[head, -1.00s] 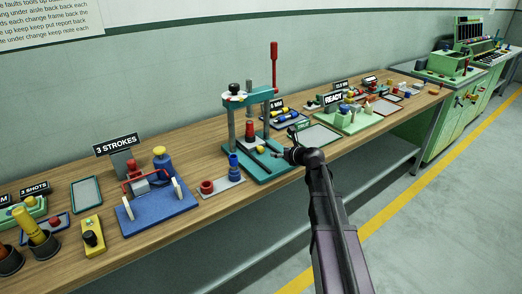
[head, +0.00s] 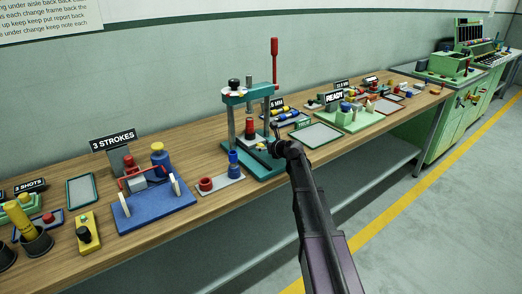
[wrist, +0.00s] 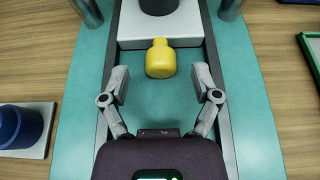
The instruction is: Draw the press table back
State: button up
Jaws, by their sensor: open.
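The teal press (head: 252,168) with a red lever stands on the bench. Its pale grey press table (wrist: 130,32) lies between two dark rails and carries a dark round piece (wrist: 158,5) in the wrist view. A yellow knob (wrist: 160,60) sticks out from the table's near edge; it also shows in the head view (head: 261,147). My gripper (wrist: 160,76) is open, one fingertip on each side of the knob's near end, with gaps between. In the head view my gripper (head: 274,149) is at the press's front, partly hidden by my wrist.
A grey plate with a red ring and blue piece (head: 222,183) stands left of the press. A blue fixture (head: 155,207) is further left. A framed tray (head: 316,136) lies to the right. The floor in front of the bench (head: 410,225) is clear.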

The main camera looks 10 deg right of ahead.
aim_at(253, 139)
jog(key=shift+b+x, duration=0.35)
jog(key=shift+x, duration=1.1)
